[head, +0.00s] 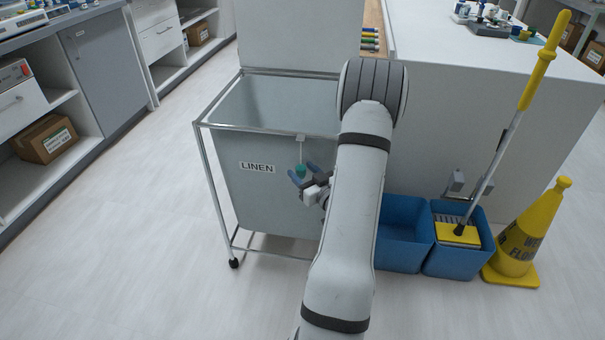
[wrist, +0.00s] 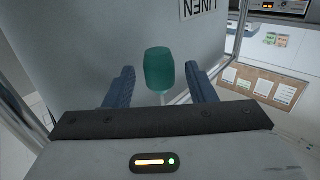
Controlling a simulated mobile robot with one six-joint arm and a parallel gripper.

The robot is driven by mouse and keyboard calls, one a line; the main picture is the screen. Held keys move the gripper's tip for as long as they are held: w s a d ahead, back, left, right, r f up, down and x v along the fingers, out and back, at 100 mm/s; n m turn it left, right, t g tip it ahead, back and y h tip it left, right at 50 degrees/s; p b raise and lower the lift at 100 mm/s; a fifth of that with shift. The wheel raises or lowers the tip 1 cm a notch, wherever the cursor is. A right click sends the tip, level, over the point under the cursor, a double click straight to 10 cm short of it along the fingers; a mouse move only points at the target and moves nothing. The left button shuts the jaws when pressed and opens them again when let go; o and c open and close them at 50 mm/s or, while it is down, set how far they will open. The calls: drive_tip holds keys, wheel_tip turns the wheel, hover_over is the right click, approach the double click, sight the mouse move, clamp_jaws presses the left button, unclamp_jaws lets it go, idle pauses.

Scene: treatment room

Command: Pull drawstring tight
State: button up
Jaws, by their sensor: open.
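A grey linen cart (head: 262,195) with a LINEN label stands in front of me. A white drawstring (head: 301,150) hangs from a small tab on its front, near the rim. A teal toggle (head: 301,171) is on the string. In the wrist view the teal toggle (wrist: 158,68) lies between the two blue fingers, with space on both sides. My gripper (head: 302,178) is open around the toggle and does not visibly touch it; it also shows in the wrist view (wrist: 161,85). My arm hides the right part of the cart's front.
Blue mop buckets (head: 405,235) with a mop and a yellow wet-floor cone (head: 528,235) stand to the right. A white counter (head: 480,100) is behind them. Shelves with boxes (head: 46,138) line the left. The floor left of the cart is clear.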

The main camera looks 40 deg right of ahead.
drive_tip(key=shift+c, duration=0.2)
clamp_jaws()
idle(0.3)
wheel_tip(320, 180, down, 16)
drive_tip(key=b, duration=1.3)
drive_tip(key=shift+f+b, duration=0.25)
drive_tip(key=shift+b, duration=0.1)
drive_tip(key=shift+c, duration=1.3)
unclamp_jaws()
drive_tip(key=shift+f, duration=0.1)
drive_tip(key=o, duration=0.3)
